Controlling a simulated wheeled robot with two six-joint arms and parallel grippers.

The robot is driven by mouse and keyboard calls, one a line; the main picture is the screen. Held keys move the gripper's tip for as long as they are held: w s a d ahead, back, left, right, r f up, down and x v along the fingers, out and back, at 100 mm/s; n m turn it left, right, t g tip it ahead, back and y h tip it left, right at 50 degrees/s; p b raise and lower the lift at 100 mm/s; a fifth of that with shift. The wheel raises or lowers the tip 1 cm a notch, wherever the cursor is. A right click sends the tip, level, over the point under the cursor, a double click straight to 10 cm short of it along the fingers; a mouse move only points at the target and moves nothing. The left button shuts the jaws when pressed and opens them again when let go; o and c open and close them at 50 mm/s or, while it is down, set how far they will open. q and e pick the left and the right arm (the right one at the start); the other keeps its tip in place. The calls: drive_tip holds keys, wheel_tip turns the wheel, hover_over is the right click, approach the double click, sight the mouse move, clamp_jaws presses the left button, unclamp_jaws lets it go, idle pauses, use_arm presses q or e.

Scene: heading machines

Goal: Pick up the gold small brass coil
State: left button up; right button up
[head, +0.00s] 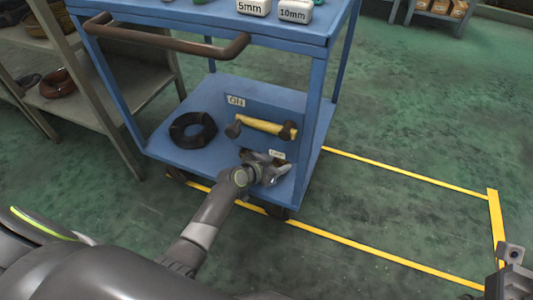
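I cannot make out a clearly gold small brass coil. A reddish-brown coil (57,84) lies on the grey shelf rack at the left, and a dark coil (27,81) is beside it. My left gripper (270,167) is at the front right of that lower shelf, just in front of the yellow-handled tool. Its fingers are small and partly hidden, so I cannot tell how far apart they are. My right gripper (509,266) shows only partly at the lower right edge.
The blue cart (180,158) has a brown handle (165,37) above the lower shelf. Green floor with yellow lines (400,177) is clear at right.

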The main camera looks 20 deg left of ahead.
use_arm(q)
drive_tip(key=c, duration=1)
